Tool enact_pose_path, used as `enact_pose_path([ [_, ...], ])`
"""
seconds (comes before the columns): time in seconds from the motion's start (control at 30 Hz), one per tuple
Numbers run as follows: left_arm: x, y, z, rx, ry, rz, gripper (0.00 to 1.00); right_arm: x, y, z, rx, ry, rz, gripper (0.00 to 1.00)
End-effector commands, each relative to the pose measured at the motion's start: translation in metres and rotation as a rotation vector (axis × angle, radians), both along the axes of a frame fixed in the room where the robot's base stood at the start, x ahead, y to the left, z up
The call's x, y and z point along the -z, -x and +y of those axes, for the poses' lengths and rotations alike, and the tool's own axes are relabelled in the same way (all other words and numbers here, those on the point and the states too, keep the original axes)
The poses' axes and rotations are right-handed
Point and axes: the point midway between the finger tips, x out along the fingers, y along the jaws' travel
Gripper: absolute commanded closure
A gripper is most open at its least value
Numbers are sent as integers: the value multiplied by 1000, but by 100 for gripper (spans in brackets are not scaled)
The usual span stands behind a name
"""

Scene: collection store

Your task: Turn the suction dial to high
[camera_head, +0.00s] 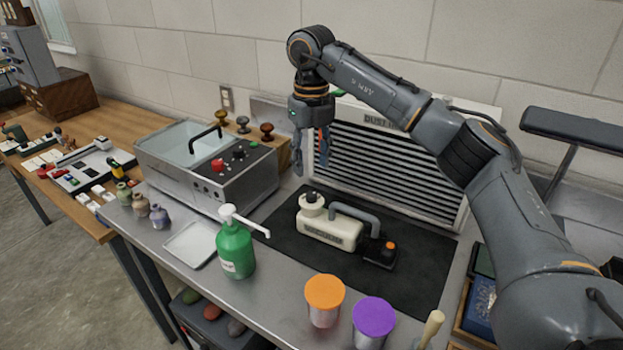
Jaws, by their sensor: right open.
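My right gripper (311,166) hangs down, open and empty, in front of the left end of a slatted grey panel (390,165). The panel stands at the back of the bench against the wall, and its label begins with "DUST"; my arm hides the rest. I cannot make out a dial marked for suction; my gripper and arm cover part of the panel's left and top edge. My left gripper is out of view.
A cream bottle-like tool (330,230) with a grey handle lies on a black mat (290,240) below the gripper. A green pump bottle (235,250), an orange-lidded jar (324,293) and a purple-lidded jar (373,317) stand near the front edge. The mat around the tool is clear.

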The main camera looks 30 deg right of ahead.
Motion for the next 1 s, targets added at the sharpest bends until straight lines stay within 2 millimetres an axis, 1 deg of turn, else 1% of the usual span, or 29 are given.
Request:
enact_pose_path([
  [0.03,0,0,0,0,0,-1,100,-11,-1,1,-1,-1,-3,54],
  [0.1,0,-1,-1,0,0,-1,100,-22,0,1,0,-1,-2,54],
  [0.23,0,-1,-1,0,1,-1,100,-37,0,0,1,0,0,54],
  [0.4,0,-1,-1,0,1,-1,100,-43,0,0,0,0,0,54],
  [0.83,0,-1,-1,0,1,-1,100,-43,0,0,0,0,0,54],
  [0.93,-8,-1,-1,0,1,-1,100,-51,0,0,0,0,0,54],
  [1.0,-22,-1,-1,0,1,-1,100,-65,0,0,0,0,-1,54],
])
